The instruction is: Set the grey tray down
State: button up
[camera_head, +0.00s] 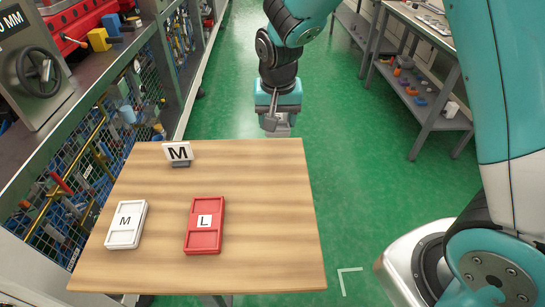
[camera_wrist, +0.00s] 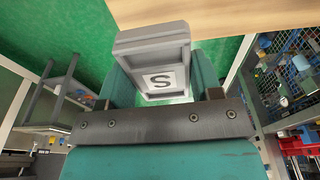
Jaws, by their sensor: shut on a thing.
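My gripper (camera_head: 276,112) is shut on the grey tray, beyond the far edge of the wooden table. In the wrist view the grey tray (camera_wrist: 126,47) shows a label with the letter S, and it sits between the fingers of my gripper (camera_wrist: 160,95). In the head view the grey tray (camera_head: 272,124) is mostly hidden by my gripper. The wooden table (camera_head: 262,225) also shows at the top of the wrist view (camera_wrist: 215,14).
A white tray (camera_head: 125,238) marked M lies at the table's left. A red tray (camera_head: 203,240) marked L lies near the middle. The table's right side is clear. Shelves (camera_head: 425,112) stand at the right.

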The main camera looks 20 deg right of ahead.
aim_at(276, 161)
notch_tip(276, 161, down, 12)
jog(key=shift+r, duration=0.1)
dwell(0.4)
jog(key=shift+f, duration=0.25)
jog(key=o, duration=0.9)
jog(key=shift+r, duration=0.2)
jog(key=shift+n, duration=0.3)
jog(key=s+r, duration=0.1)
jog(key=r, duration=0.3)
jog(key=s+r, duration=0.1)
jog(key=r, duration=0.3)
jog(key=a+r, duration=0.1)
jog(key=r, duration=0.4)
jog(key=shift+s+r, duration=0.1)
jog(key=shift+s, duration=0.3)
jog(key=s+a+r+n+y, duration=0.1)
jog(key=s+r+n, duration=0.2)
jog(key=s, duration=0.4)
jog(key=s+a+r+n+g+y, duration=0.1)
jog(key=s+r+n, duration=0.3)
jog(key=s, duration=0.4)
jog(key=s+a+r+n+y, duration=0.2)
jog(key=s+r+n, duration=0.1)
jog(key=s, duration=0.4)
jog(key=shift+s+a+r+g+y, duration=0.1)
jog(key=shift+r+g+y, duration=0.1)
jog(key=shift+r, duration=0.2)
jog(key=shift+s+a+r+g+y, duration=0.1)
jog(key=shift+r+g+y, duration=0.1)
jog(key=shift+r, duration=0.15)
